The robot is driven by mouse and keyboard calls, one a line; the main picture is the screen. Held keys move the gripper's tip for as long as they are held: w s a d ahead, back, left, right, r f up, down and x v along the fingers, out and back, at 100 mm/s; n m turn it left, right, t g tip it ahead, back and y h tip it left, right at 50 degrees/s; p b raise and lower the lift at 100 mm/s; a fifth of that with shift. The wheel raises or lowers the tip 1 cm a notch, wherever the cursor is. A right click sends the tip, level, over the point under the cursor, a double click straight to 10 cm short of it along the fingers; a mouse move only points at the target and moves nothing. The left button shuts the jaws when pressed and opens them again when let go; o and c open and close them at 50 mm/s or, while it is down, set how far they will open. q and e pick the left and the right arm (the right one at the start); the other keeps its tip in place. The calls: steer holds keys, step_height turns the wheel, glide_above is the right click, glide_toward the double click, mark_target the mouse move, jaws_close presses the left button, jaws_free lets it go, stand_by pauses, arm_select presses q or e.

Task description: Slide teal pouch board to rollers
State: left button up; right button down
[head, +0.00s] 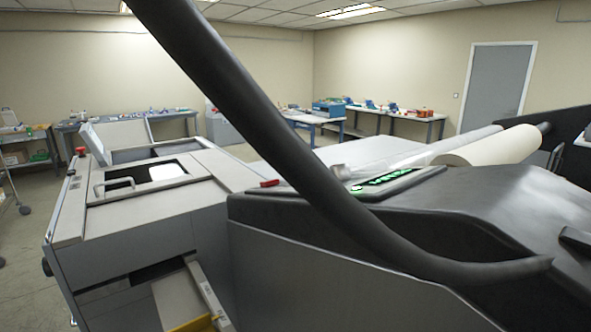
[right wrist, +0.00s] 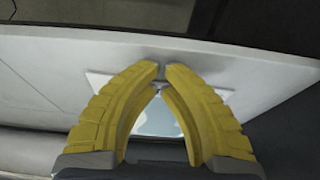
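No clearly teal board shows in the head view. In the right wrist view a white-edged flat piece (right wrist: 100,83) with a pale blue middle (right wrist: 158,122) lies behind and below the fingers; I cannot tell if it is the pouch board. My right gripper (right wrist: 163,72) has yellow fingers whose tips nearly meet over this piece, with a narrow gap and nothing clearly held. Whether the tips touch the piece is unclear. The rollers cannot be made out. My left gripper is not in view.
A grey laminating machine (head: 150,205) with a handled lid fills the left and middle. A dark housing (head: 470,205) with a green-lit panel (head: 385,180) stands right, beside a pale roll (head: 490,146). A thick black tube (head: 260,110) crosses the view. Benches line the far walls.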

steer(key=shift+w+d, duration=0.2)
steer(key=shift+d, duration=0.05)
steer(key=shift+w+d, duration=0.45)
steer(key=shift+d, duration=0.2)
steer(key=shift+w+a, duration=0.8)
steer(key=shift+w, duration=0.3)
steer(key=shift+w+a, duration=0.8)
steer(key=shift+w, duration=0.25)
stand_by(1.3)
steer(key=shift+s+d, duration=0.15)
steer(key=shift+s, duration=0.05)
stand_by(0.5)
steer(key=shift+s+a, duration=0.2)
steer(key=shift+a, duration=0.05)
steer(key=shift+s+a, duration=0.2)
steer(key=shift+a, duration=0.1)
steer(key=shift+w+a, duration=1)
steer(key=shift+w, duration=0.3)
stand_by(1.1)
